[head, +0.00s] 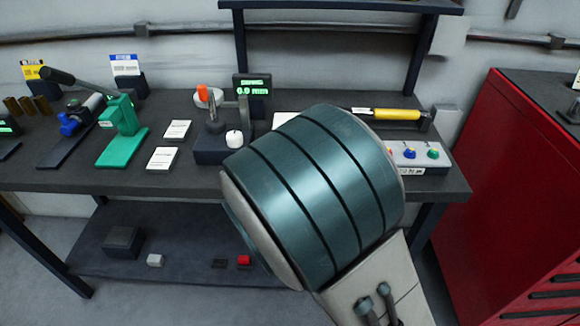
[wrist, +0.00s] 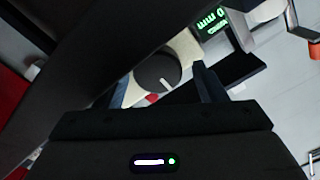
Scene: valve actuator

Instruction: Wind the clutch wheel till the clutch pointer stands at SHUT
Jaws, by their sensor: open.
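A round black knob (wrist: 158,72) with a white line on its face shows in the wrist view, on a pale plate with a small red mark beside it. It may be the clutch wheel or its pointer dial; I cannot read any SHUT lettering. My gripper (wrist: 164,74) is open, one finger to each side of the knob in the picture. I cannot tell whether either finger touches it. In the head view my teal arm link covers the middle of the bench and hides the gripper and the knob.
A green-lit display (head: 253,88) reads about 0.0 mm, behind a dark block (head: 208,152). Left are a green press (head: 122,130) and white cards (head: 163,158). Right are a yellow-handled tool (head: 396,114), a button box (head: 420,158) and a red cabinet (head: 510,190).

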